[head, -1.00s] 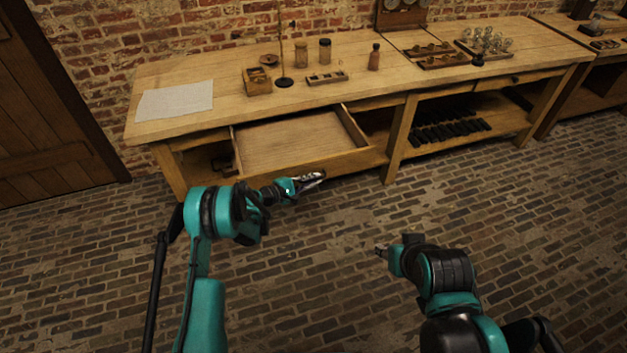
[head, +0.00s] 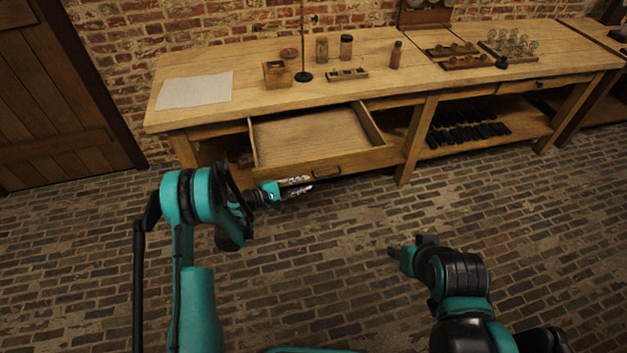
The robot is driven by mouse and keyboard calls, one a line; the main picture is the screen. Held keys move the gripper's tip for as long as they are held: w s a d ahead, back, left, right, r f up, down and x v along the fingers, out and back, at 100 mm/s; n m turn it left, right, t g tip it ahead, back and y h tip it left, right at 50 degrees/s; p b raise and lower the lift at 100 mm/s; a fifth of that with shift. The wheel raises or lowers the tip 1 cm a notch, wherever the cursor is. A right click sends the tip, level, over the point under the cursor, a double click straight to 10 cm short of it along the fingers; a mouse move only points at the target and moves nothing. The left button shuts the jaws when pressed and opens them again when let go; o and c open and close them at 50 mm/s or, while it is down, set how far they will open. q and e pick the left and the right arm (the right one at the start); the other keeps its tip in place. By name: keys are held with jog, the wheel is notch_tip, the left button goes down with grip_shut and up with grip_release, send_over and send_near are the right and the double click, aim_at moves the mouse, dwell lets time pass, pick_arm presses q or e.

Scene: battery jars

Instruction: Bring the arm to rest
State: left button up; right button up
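My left arm comes in from the left, and its gripper (head: 298,187) is in front of and below the open drawer's front. Its two fingers look apart with nothing between them. My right gripper (head: 393,252) is at the lower right over the brick floor, apart from the bench. It is small and seen end-on, so its finger state is unclear. The open drawer (head: 310,138) of the wooden workbench looks empty, and its dark handle (head: 326,172) shows just above my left gripper.
On the workbench (head: 240,110) are a white sheet (head: 195,90), a small wooden box (head: 277,74), a stand (head: 303,50), jars (head: 346,47), a bottle (head: 395,55) and trays (head: 453,52). Dark items (head: 468,135) lie on the lower shelf. The brick floor (head: 340,285) is clear.

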pick_arm(q)
jog(key=shift+s+a+r, duration=0.1)
jog(key=shift+s+a, duration=0.15)
jog(key=shift+a, duration=0.1)
dwell(0.3)
jog(key=s+r+m+g+y, duration=0.1)
jog(key=s+r+m+y, duration=0.2)
jog(key=s+r, duration=0.45)
jog(key=s+r+m+g+y, duration=0.1)
jog(key=s+r+m+y, duration=0.25)
jog(key=r, duration=0.65)
jog(key=s+a+r+m+y, duration=0.1)
jog(key=s+a+m+y, duration=0.2)
jog(key=s, duration=0.8)
jog(key=s+a+r+m+y, duration=0.1)
jog(key=s+a+m+y, duration=0.2)
jog(key=s, duration=0.8)
jog(key=a+m, duration=0.1)
jog(key=a, duration=0.1)
jog(key=shift+a+r, duration=0.2)
jog(key=shift+a, duration=0.1)
